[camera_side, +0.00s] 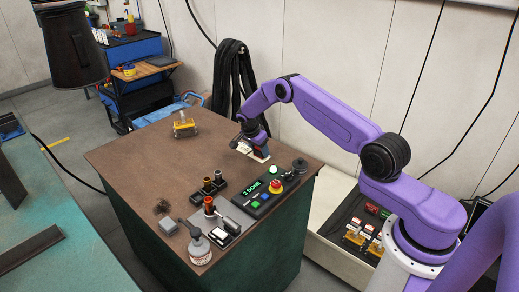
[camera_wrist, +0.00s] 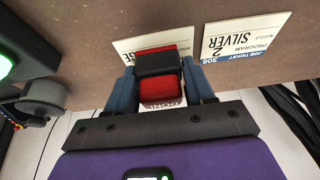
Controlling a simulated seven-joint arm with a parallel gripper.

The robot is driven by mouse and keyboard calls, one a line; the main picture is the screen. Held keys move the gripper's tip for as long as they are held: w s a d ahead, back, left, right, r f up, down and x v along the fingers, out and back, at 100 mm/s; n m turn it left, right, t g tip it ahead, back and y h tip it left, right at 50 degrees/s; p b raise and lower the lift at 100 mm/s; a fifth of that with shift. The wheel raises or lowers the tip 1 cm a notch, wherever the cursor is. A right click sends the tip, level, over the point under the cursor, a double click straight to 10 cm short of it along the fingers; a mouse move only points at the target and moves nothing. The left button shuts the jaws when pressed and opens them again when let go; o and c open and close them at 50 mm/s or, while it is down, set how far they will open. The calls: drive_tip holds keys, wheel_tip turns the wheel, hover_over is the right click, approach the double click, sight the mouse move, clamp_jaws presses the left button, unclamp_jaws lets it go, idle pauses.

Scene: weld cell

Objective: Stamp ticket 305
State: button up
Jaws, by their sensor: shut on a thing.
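My gripper (camera_wrist: 160,88) is shut on a red and black block (camera_wrist: 160,92), which looks like the stamp; a white lettered edge shows below it. In the side view my gripper (camera_side: 248,146) is low over the back right of the table. A white ticket (camera_wrist: 145,48) lies partly hidden behind the block. A second ticket (camera_wrist: 243,40) lies to its right, with a blue "JOB TICKET" strip, "PROGRAM 2" and "SILVER" upside down; its number looks like 306, but is small. I cannot tell whether the block touches a ticket. White card (camera_side: 262,158) shows under my gripper in the side view.
A control box (camera_side: 252,207) with a green display and red button stands in front of my gripper. A nozzle rack (camera_side: 208,188), a red-topped item (camera_side: 209,205) and a bottle (camera_side: 199,249) stand further forward. A yellow block (camera_side: 184,128) sits back left. The table's left middle is clear.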

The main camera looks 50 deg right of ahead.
drive_tip(key=shift+r, duration=3.5)
